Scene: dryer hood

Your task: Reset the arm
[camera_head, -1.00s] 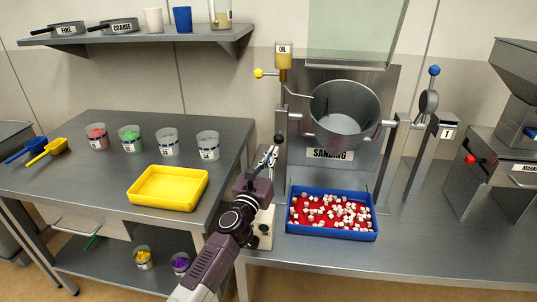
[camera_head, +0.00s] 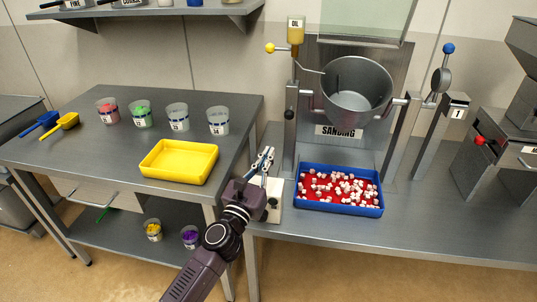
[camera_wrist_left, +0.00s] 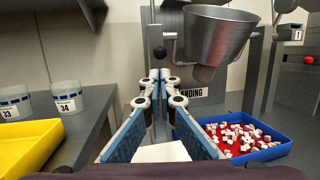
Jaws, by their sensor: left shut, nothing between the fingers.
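My left arm reaches up from the bottom of the head view. Its left gripper (camera_head: 264,160) is shut and empty, left of the blue tray and in front of the sanding machine's left post. In the left wrist view the two fingers (camera_wrist_left: 160,78) meet at their tips with nothing between them. My right gripper is in neither view. The sanding machine's grey bucket (camera_head: 357,92) hangs tilted between two posts. The blue tray (camera_head: 340,207) with a red inside and several small pale pieces lies in front of it.
A yellow tray (camera_head: 178,162) and several labelled cups (camera_head: 178,117) stand on the left table. Blue (camera_head: 38,124) and yellow (camera_head: 62,124) scoops lie at its far left. The counter right of the blue tray is clear.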

